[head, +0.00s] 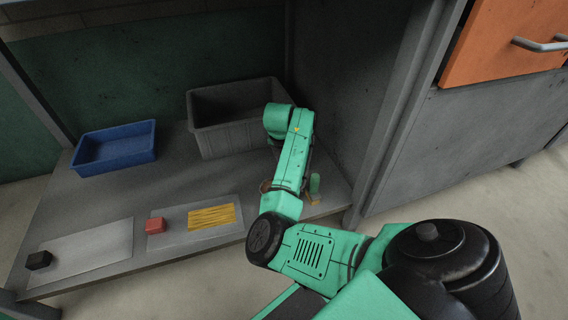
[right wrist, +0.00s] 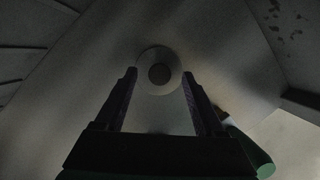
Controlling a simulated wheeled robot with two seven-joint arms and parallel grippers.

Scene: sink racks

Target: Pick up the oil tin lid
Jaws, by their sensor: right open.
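In the right wrist view a pale round disc with a dark centre, which looks like the oil tin lid (right wrist: 159,72), lies on the grey surface. My right gripper (right wrist: 159,78) is open, with its two fingers pointing at the disc and their tips on either side of it in the picture. I cannot tell how far the tips are from it. In the head view my green right arm reaches over the lower shelf and hides the gripper and the disc. My left gripper is out of view.
A green cylinder (head: 314,184) stands right of my arm; it also shows in the wrist view (right wrist: 250,152). On the shelf (head: 180,188) are a grey crate (head: 222,140), a blue tray (head: 113,165), a red block (head: 155,225), a black block (head: 39,260) and a yellow patch (head: 211,217). A grey panel (head: 345,90) rises at right.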

